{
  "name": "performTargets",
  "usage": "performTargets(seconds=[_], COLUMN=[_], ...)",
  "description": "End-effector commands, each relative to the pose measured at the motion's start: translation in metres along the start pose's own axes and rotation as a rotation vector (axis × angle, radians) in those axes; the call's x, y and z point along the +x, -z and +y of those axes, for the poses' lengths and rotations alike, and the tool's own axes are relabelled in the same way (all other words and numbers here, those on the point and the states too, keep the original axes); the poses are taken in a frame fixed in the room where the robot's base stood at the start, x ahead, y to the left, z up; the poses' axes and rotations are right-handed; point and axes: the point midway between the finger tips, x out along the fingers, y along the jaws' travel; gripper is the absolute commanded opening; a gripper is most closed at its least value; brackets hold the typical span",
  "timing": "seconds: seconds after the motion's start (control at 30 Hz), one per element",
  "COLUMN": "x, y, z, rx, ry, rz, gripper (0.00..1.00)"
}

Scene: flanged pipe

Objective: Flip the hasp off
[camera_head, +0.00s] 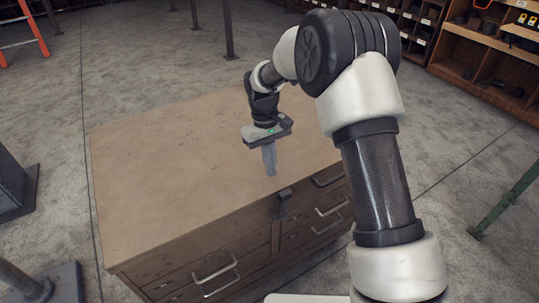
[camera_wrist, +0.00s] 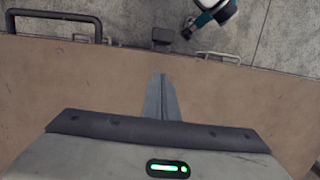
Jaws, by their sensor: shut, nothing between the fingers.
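The hasp (camera_head: 283,204) is a small dark fitting at the front edge of the wooden cabinet (camera_head: 180,150), between the drawer columns. In the wrist view the hasp (camera_wrist: 163,38) shows as a dark block at the cabinet's edge, beyond my fingertips. My gripper (camera_head: 270,172) is above the cabinet top, behind the hasp and apart from it, pointing down. Its grey fingers (camera_wrist: 162,78) are together with nothing between them. The hasp's lower part is hidden in the wrist view.
The cabinet front has several drawers with metal handles (camera_head: 214,270). The cabinet top is otherwise bare. Wooden shelves (camera_head: 480,50) stand at the back right, an orange ladder (camera_head: 36,30) at the back left. Open concrete floor surrounds the cabinet.

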Motion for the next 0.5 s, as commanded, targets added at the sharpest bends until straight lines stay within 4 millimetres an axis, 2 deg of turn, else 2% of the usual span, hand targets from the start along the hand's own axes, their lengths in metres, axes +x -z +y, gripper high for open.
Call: performTargets(seconds=[0.03, 0.1, 0.3, 0.5], x=[0.013, 0.024, 0.026, 0.028], y=[0.000, -0.003, -0.030, -0.039], z=[0.000, 0.000, 0.000, 0.000], rx=[0.000, 0.001, 0.001, 0.001], ry=[0.001, 0.001, 0.000, 0.000], rz=[-0.002, -0.002, 0.000, 0.001], gripper=[0.00, 0.00, 0.00, 0.00])
